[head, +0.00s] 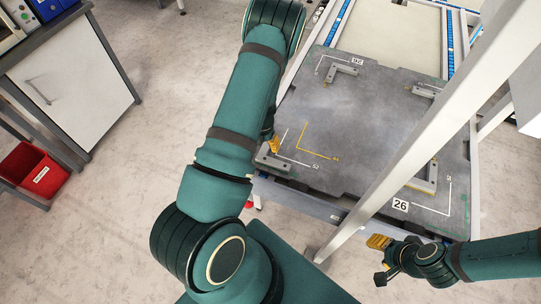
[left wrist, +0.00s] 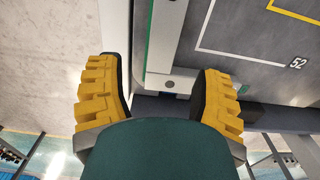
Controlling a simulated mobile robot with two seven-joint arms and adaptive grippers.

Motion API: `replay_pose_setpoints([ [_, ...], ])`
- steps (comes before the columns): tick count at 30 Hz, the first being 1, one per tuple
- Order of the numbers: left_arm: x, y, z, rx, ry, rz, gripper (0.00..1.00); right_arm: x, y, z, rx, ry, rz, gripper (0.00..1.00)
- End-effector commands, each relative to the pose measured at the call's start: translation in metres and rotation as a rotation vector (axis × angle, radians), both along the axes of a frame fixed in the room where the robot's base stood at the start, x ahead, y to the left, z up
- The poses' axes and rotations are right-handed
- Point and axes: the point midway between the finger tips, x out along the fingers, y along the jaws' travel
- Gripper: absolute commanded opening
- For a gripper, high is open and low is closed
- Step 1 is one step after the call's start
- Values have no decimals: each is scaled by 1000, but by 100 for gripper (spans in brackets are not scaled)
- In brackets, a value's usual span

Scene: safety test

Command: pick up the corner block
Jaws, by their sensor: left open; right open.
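Several grey L-shaped corner blocks sit on the dark grey plate (head: 375,120). One corner block (head: 274,163) is at the near left corner, beside the label 52. My left gripper (head: 272,143) is at this block, mostly hidden behind my left arm. In the left wrist view the open yellow fingers (left wrist: 160,95) stand on either side of a grey piece with a round hole, which appears to be this corner block (left wrist: 167,80). I cannot tell whether they touch it. My right gripper (head: 380,260) is open and empty, off the plate's near right side.
Other corner blocks are at the far left (head: 341,73), far right (head: 425,91) and near right (head: 431,178). A pale slanted post (head: 420,140) crosses in front of the plate. A white cabinet (head: 70,80) and red bin (head: 35,170) stand left. The plate's middle is clear.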

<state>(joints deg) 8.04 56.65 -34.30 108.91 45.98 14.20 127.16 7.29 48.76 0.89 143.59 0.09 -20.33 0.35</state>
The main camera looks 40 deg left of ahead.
Motion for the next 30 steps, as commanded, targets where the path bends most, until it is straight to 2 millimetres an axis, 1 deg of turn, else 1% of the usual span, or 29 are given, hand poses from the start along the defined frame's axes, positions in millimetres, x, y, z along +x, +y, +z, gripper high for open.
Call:
replay_pose_setpoints([
  [1,0,0,-9,-2,2,0,66,-1,0,-4,0,2,2,47],
  [3,-1,0,-20,-2,3,0,66,-2,0,-8,0,4,3,47],
  [6,0,0,-35,-1,2,1,66,-3,0,-12,2,8,5,47],
  [8,0,-1,-41,-2,2,1,66,-4,1,-13,2,8,6,47],
  [10,0,-1,-43,-2,2,0,66,-4,1,-13,2,9,7,47],
  [15,0,-1,-43,0,1,0,66,-4,1,-12,2,10,7,47],
  [16,0,-1,-42,0,1,0,68,-4,1,-12,2,10,7,47],
  [17,0,-1,-42,0,1,0,58,-4,1,-12,2,10,7,47],
  [18,0,-1,-42,0,1,0,44,-4,1,-12,2,10,7,47],
  [20,0,-1,-42,0,1,0,23,-4,1,-12,2,10,7,47],
  [21,0,-1,-42,0,1,0,9,-4,1,-12,2,10,7,47],
  [22,0,-1,-42,0,1,0,0,-4,1,-12,2,10,7,47],
  [30,0,-1,-43,0,1,-1,0,-4,1,-13,2,9,7,47],
])
